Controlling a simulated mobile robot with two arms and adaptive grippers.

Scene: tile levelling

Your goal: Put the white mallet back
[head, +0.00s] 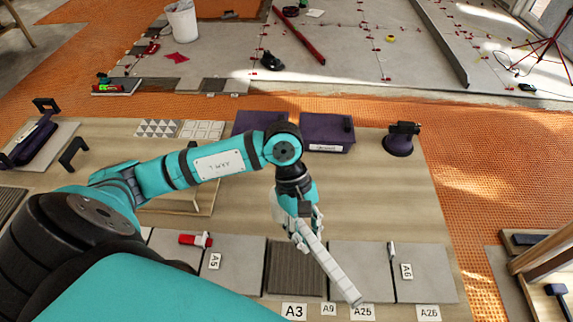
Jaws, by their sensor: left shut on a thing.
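My left gripper (304,222) hangs over the front of the wooden board, pointing down, and is shut on a long pale bar with cross lines. I take this to be the white mallet (330,266), but I cannot make out its head clearly. It slants down to the right, over the dark ribbed tile (285,268) and toward the labels along the front edge. I cannot tell whether its low end touches anything. My right gripper is not in view.
Grey tiles (365,270) line the board's front, with a red tool (195,240) on one. A wooden rack (541,257) with a dark-headed tool is at right. The middle right of the board is clear.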

